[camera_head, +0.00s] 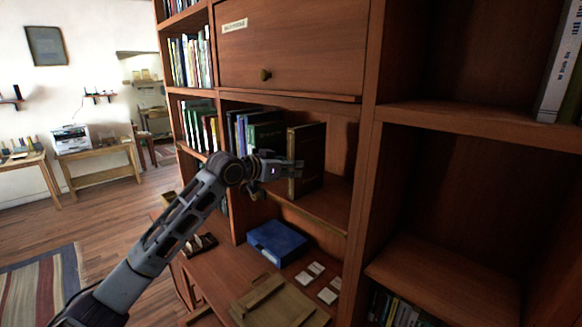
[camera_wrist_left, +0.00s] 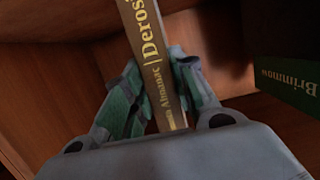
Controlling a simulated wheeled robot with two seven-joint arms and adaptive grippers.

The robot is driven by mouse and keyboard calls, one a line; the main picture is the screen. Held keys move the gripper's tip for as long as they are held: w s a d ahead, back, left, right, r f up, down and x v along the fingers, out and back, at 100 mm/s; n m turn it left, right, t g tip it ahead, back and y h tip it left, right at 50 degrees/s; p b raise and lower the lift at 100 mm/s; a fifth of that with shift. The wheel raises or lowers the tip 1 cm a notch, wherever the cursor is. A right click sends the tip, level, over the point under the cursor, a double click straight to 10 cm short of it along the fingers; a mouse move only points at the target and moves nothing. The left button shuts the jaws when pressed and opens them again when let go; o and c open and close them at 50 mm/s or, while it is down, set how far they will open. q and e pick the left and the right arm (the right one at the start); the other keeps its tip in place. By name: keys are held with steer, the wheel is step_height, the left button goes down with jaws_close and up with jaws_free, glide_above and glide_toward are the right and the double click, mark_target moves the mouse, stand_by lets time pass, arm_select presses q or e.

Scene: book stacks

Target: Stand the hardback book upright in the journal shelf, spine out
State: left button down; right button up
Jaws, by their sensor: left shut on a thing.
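The hardback book (camera_head: 309,158) is dark brown and upright in the open shelf compartment under the closed cabinet door. Its spine faces out toward my gripper. My left gripper (camera_head: 290,170) is shut on the book, with one finger on each side of the spine (camera_wrist_left: 160,100). Whether the book's lower edge touches the journal shelf's board (camera_head: 325,208) I cannot tell. My right gripper is in neither view.
Several green and blue books (camera_head: 262,132) stand left of the held book; a green one (camera_wrist_left: 290,75) shows its lettering in the wrist view. Below are a blue box (camera_head: 277,242), white cards (camera_head: 310,272) and a tan folder (camera_head: 278,304). The shelf right of the book is bare.

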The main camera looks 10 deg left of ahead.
arm_select(q)
steer(key=shift+r, duration=0.15)
steer(key=c, duration=1.6)
jaws_free()
steer(key=shift+f, duration=0.25)
steer(key=o, duration=0.4)
steer(key=shift+s, duration=0.1)
steer(key=shift+o, duration=0.2)
steer(key=shift+r, duration=0.15)
steer(key=b+v, duration=0.2)
steer(key=v, duration=1)
steer(key=shift+b, duration=0.35)
